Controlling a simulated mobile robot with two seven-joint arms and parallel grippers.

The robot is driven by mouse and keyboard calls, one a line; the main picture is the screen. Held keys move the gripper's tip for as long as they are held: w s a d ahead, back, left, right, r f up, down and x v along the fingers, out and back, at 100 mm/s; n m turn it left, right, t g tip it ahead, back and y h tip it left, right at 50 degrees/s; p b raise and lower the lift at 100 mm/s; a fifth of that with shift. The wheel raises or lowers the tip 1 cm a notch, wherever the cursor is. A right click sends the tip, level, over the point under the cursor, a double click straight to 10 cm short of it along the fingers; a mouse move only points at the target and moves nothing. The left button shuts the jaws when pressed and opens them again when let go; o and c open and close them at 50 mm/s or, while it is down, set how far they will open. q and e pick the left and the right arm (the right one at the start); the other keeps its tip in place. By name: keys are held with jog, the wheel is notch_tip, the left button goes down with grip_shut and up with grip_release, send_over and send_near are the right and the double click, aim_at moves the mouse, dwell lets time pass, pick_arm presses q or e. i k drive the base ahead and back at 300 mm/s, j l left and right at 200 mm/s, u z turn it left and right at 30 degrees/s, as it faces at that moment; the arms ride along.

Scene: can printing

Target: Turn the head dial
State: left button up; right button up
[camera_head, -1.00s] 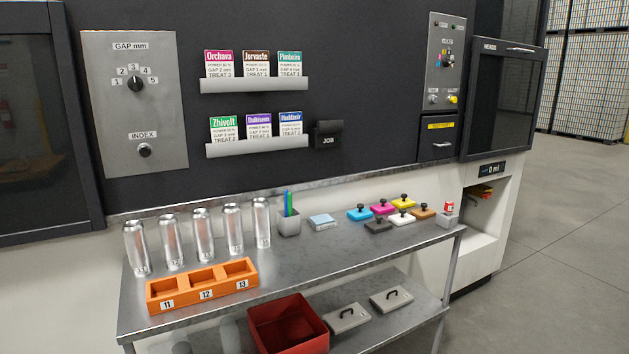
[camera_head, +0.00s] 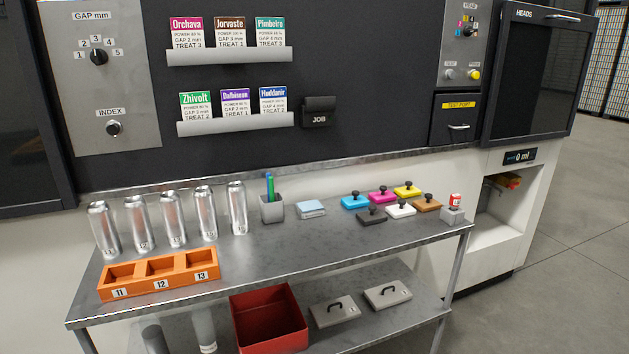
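The head dial (camera_head: 469,31) is a dark knob with coloured marks around it, on the grey panel (camera_head: 458,62) at the upper right. The label above it is partly cut by the frame's top edge. Below the dial are a grey button (camera_head: 449,74) and a yellow button (camera_head: 473,74). Neither of my grippers shows in the head view.
A metal table (camera_head: 270,245) holds several cans (camera_head: 172,220), an orange numbered rack (camera_head: 160,292), a pen cup (camera_head: 272,209) and coloured stamp-like pads (camera_head: 383,195). A red bin (camera_head: 268,320) is on its lower shelf. Floor at the right is clear.

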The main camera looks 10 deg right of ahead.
aim_at(468, 30)
jog(key=i+l+u, duration=0.25)
jog(key=l, duration=1.15)
jog(key=i+l+u, duration=0.25)
jog(key=l, duration=1.2)
jog(key=l+u, duration=0.2)
jog(key=l, duration=1.2)
jog(key=i+l+u, duration=0.2)
jog(key=l, duration=0.85)
jog(key=l+u, duration=0.15)
jog(key=l, duration=0.95)
